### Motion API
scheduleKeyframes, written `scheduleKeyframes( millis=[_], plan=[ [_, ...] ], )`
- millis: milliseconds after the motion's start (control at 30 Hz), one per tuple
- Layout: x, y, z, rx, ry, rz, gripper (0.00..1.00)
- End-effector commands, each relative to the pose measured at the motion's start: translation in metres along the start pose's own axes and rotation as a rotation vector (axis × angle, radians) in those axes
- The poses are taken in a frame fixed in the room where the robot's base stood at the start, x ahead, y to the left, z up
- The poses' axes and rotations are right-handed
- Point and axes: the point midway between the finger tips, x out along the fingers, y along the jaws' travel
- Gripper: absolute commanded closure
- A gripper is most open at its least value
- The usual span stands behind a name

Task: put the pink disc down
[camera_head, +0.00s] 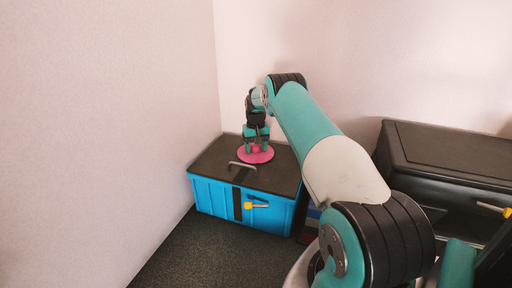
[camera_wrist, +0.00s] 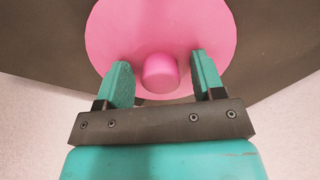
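The pink disc (camera_head: 266,157) appears to lie flat on the dark lid (camera_head: 217,163) of a blue box (camera_head: 217,199) in the corner. It has a round pink knob (camera_wrist: 160,71) at its middle; in the wrist view the disc (camera_wrist: 160,28) fills the upper centre. My gripper (camera_head: 256,148) is directly above the disc, pointing down. In the wrist view my gripper (camera_wrist: 162,78) has one finger on each side of the knob, with a visible gap on both sides. The fingers are open and do not seem to touch the knob.
The lid has a grey handle (camera_head: 242,165) just in front of the disc, and the box front has a yellow latch (camera_head: 257,205). Walls stand close on the left and behind. A black case (camera_head: 450,150) stands at the right. Dark floor (camera_head: 215,258) is clear in front.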

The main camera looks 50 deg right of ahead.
Motion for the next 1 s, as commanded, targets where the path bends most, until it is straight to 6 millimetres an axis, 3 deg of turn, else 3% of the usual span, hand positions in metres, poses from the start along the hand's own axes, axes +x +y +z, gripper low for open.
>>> scheduleKeyframes(
  millis=[267,433,833,1000],
  plan=[
    [-0.001,0.000,0.000,0.000,0.000,0.000,0.38],
    [-0.015,0.000,0.000,0.000,0.001,0.000,0.38],
    [-0.098,0.000,0.000,0.000,0.001,0.000,0.38],
    [-0.123,-0.002,0.000,-0.004,0.000,-0.001,0.38]
  ],
)
